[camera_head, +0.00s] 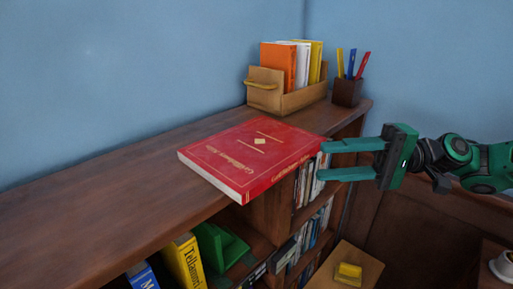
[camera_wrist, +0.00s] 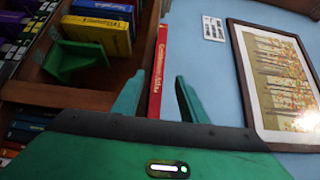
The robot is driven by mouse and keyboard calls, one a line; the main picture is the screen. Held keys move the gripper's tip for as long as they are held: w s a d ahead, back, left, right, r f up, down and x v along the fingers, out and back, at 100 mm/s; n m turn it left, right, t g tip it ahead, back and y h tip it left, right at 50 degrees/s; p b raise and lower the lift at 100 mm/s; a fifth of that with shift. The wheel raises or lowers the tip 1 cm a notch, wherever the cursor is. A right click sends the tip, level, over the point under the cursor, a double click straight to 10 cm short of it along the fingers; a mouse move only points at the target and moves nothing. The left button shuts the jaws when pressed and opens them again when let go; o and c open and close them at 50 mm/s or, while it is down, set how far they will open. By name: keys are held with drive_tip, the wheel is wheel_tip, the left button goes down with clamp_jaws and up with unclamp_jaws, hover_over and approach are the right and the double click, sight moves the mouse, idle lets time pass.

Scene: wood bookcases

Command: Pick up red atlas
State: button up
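The red atlas (camera_head: 255,155) lies flat on top of the wooden bookcase (camera_head: 100,210), its spine facing the front and its right end near the top's front edge. My gripper (camera_head: 322,160) is open at the atlas's right end, fingers pointing left, one above the other. In the wrist view, the red atlas (camera_wrist: 159,70) shows edge-on as a narrow strip between the two open fingertips of my gripper (camera_wrist: 160,78). Neither finger is clearly touching it. I cannot tell how far the atlas reaches between the fingers.
A wooden box (camera_head: 303,98) with upright books and a dark pen cup (camera_head: 347,92) stand behind the atlas. Shelves below hold a yellow book (camera_head: 185,262), a green bookend (camera_head: 220,245) and several other books. A framed picture (camera_wrist: 278,85) hangs on the blue wall. The top left of the atlas is clear.

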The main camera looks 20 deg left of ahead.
sight(295, 165)
drive_tip(key=shift+x, duration=3.85)
drive_tip(key=shift+f, duration=0.2)
drive_tip(key=shift+c, duration=0.6)
clamp_jaws()
